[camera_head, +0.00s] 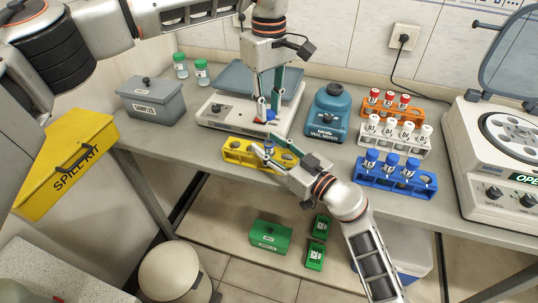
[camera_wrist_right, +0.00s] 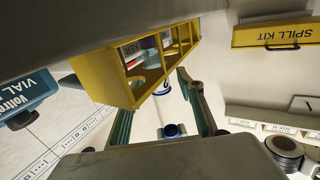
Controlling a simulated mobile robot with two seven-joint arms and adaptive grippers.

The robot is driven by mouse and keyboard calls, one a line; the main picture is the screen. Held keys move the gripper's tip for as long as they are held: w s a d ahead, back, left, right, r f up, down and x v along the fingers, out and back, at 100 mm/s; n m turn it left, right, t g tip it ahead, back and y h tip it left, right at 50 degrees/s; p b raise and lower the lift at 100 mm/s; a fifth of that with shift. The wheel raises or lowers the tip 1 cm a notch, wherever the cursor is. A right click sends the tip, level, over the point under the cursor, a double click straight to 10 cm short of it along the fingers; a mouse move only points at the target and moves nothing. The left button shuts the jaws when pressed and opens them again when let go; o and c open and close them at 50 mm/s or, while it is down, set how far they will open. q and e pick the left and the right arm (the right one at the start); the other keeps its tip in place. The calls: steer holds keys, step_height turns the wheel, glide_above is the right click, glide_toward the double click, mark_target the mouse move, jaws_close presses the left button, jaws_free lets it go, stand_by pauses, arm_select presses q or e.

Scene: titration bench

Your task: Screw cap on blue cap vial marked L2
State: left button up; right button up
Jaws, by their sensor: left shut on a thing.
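My left gripper (camera_head: 268,112) points down over the front of the white balance, shut on a small blue cap (camera_head: 271,116). A vial with a dark blue top (camera_head: 268,146) stands in the yellow rack (camera_head: 232,154) below it. My right gripper (camera_head: 280,158) reaches over the yellow rack from the front, beside that vial. The right wrist view shows its fingers spread, with a white vial with a blue mark (camera_wrist_right: 162,88) beyond them and a small blue round piece (camera_wrist_right: 173,130) between them. Its marking is too small to read.
A blue rack (camera_head: 395,183) holds several blue-capped vials at the right. White-capped and red-capped racks stand behind it. A blue vial mixer (camera_head: 327,110) stands right of the balance (camera_head: 225,115). A grey samples box (camera_head: 152,103) is at the left, with bare bench in front.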

jaws_close()
arm_select(q)
glide_above(269, 140)
steer(key=shift+w+f, duration=0.15)
steer(key=shift+f, duration=2.35)
steer(key=shift+f, duration=0.9)
steer(key=shift+f, duration=0.55)
